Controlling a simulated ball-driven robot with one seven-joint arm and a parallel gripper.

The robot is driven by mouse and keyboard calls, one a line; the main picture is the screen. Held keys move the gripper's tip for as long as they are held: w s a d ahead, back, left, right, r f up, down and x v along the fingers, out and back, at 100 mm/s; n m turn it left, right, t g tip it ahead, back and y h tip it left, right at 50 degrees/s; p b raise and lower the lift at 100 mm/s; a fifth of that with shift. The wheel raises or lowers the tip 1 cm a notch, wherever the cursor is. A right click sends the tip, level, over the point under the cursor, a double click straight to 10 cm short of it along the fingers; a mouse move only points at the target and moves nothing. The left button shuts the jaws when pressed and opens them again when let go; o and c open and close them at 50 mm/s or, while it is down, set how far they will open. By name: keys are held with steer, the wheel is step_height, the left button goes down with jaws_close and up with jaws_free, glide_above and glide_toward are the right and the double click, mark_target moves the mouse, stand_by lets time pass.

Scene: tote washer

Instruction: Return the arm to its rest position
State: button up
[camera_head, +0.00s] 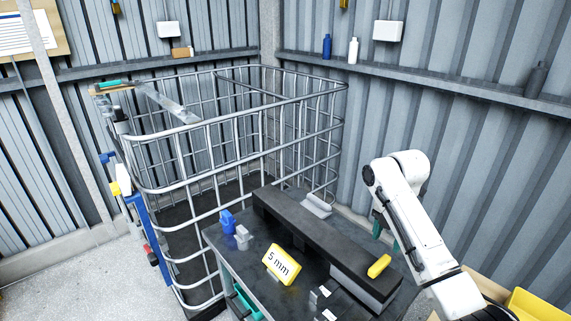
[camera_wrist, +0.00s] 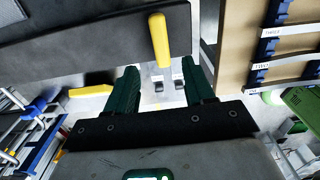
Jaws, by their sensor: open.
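My gripper (camera_head: 387,226) shows there only in part, as dark green fingers beside the arm. In the wrist view my gripper (camera_wrist: 163,73) is open, with its two green fingers well apart. Nothing is held between them. A yellow-handled thing (camera_wrist: 159,38) shows beyond the fingertips; I cannot tell its distance.
The dark bench (camera_head: 222,246) carries a long black block (camera_head: 315,232), a yellow "5 mm" sign (camera_head: 281,264), a blue item (camera_head: 228,221) and a yellow piece (camera_head: 379,266). A metal cage (camera_head: 225,158) stands behind. Grey walls close the corner. Yellow bins (camera_head: 535,303) are lower right.

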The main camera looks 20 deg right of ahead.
steer(key=shift+a+f, duration=0.1)
steer(key=s+a+f+m+t+y, duration=0.1)
steer(key=s+a+f+m, duration=0.55)
steer(key=a, duration=0.25)
steer(key=s+a+f+m+y, duration=0.1)
steer(key=s+a+f+m, duration=0.4)
steer(key=s+a+f, duration=0.3)
steer(key=s+m+h, duration=0.2)
steer(key=s+m, duration=0.9)
steer(key=s, duration=1)
steer(key=shift+r, duration=0.2)
